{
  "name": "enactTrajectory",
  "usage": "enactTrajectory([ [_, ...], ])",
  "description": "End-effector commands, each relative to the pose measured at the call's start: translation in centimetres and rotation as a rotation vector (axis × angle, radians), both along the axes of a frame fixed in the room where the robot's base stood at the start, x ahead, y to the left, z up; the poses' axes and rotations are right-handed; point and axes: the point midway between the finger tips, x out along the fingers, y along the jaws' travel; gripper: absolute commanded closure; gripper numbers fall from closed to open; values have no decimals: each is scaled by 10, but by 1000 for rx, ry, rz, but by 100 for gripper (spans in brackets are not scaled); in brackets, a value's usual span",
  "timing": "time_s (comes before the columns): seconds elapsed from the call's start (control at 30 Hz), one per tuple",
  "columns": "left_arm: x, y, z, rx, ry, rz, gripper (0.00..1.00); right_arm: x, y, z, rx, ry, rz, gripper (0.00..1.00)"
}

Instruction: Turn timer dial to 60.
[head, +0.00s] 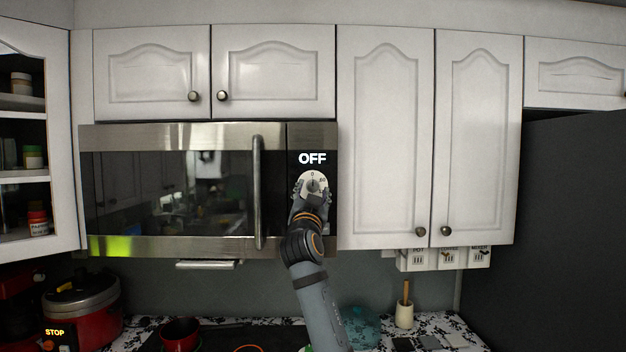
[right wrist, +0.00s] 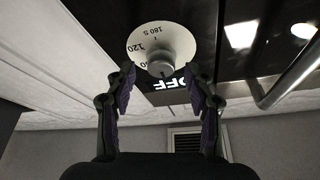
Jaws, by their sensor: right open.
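The timer dial (head: 313,179) is a round pale disc with a small grey centre knob, on the black control panel at the right of the microwave. A 0 shows at its top in the head view, and the display above reads OFF. The dial (right wrist: 176,38) appears upside down in the right wrist view, with 120 and 180 S readable. My right gripper (head: 312,190) is in front of the dial, fingers open. In the right wrist view the knob lies between the open fingertips (right wrist: 160,76), with gaps on both sides. My left gripper is out of view.
The microwave's vertical door handle (head: 258,190) stands out just left of the panel. White cabinets (head: 387,140) flank it on the right. Below are the counter, a red cooker (head: 90,315) showing STOP, a red pot (head: 180,335) and a utensil holder (head: 404,315).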

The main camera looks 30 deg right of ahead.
Motion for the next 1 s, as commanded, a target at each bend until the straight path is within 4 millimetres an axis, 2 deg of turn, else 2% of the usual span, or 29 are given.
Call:
enactTrajectory([
  [0.03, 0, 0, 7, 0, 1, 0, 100, 4, -4, 6, -1, 1, 0, 47],
  [0.1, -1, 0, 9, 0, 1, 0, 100, 9, -7, 6, 0, 1, 0, 47],
  [0.43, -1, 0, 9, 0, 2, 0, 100, 12, -9, 4, 1, 0, 1, 48],
  [0.8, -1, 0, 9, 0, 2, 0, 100, 12, -9, 4, 0, 1, 0, 98],
  [1.0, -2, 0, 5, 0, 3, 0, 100, 12, -9, 3, 9, -5, 1, 100],
])
